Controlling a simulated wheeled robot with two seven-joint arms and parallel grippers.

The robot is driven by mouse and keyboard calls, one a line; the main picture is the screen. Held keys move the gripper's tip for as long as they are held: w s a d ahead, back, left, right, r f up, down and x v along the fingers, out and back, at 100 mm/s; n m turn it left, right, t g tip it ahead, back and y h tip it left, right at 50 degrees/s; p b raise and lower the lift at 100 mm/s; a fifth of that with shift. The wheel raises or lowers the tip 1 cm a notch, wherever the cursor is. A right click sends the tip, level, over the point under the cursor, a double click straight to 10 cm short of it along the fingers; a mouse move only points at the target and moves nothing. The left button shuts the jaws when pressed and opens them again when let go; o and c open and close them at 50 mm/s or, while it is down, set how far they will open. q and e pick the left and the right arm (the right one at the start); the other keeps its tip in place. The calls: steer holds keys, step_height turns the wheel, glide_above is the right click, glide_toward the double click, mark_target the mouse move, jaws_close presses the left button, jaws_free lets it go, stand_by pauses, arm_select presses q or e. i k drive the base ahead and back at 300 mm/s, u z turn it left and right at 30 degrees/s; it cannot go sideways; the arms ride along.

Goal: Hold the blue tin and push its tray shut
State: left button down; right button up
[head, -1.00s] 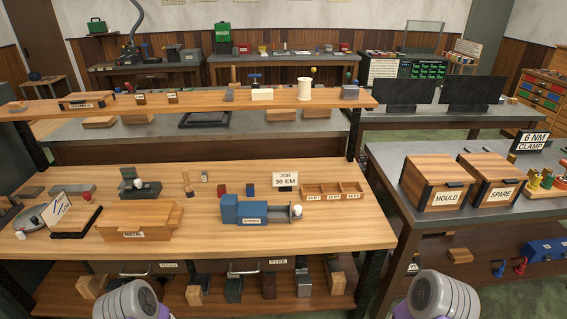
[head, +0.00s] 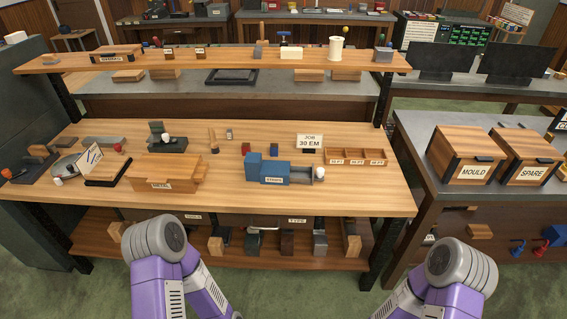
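The blue tin (head: 253,166) stands on the wooden bench, right of its middle, with a label on its front. Its tray (head: 302,173) sticks out to the right, and a small white round piece (head: 319,173) sits at the tray's outer end. My two purple arms with grey ends reach up from the bottom of the head view, in front of the bench and apart from the tin. The fingers of both grippers are out of sight.
A wooden box (head: 165,174) stands left of the tin. A JOB 30 EM sign (head: 310,142) and a divided wooden tray (head: 357,157) stand behind and right. A raised shelf (head: 220,63) spans the back. MOULD (head: 468,155) and SPARE (head: 527,157) boxes are on the right table. Bench front is clear.

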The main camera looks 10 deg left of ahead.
mark_target(298, 175)
steer(key=u, duration=0.75)
steer(key=i, duration=1)
